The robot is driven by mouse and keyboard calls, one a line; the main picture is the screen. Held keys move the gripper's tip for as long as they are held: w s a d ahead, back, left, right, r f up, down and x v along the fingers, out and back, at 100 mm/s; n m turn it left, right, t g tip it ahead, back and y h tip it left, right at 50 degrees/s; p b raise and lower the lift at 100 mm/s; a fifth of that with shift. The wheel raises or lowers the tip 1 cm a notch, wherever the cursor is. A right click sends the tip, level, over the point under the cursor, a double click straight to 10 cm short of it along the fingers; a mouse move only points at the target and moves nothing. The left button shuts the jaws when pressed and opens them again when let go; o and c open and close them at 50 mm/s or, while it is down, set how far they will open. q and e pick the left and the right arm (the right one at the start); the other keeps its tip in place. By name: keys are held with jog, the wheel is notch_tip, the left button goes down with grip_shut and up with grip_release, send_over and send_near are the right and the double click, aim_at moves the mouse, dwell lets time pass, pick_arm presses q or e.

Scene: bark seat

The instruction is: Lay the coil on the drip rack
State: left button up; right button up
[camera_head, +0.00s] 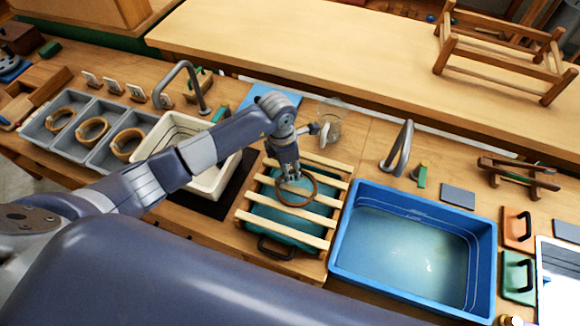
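The coil (314,196), a thin dark-brown ring, is over the middle of the drip rack. The drip rack (262,207) has pale wooden slats across a green tray with a dark handle at its front. My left gripper (290,178) points down over the rack, its fingers close together at the far rim of the coil, and appears shut on it. I cannot tell whether the coil touches the slats. My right gripper is not in view.
A blue water tub (484,262) stands right of the rack, with a grey tap (402,150) behind it. A cream basin (212,191) is left, partly behind my arm. Grey bins (80,150) hold several thicker tan coils. A clear jar (332,113) stands behind the rack.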

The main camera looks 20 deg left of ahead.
pick_arm(q)
notch_tip(320, 180, up, 12)
jog(key=a+b, duration=0.1)
jog(key=b, duration=0.1)
jog(key=shift+s+f, duration=0.15)
jog(key=shift+s, duration=0.2)
jog(key=shift+a, duration=0.1)
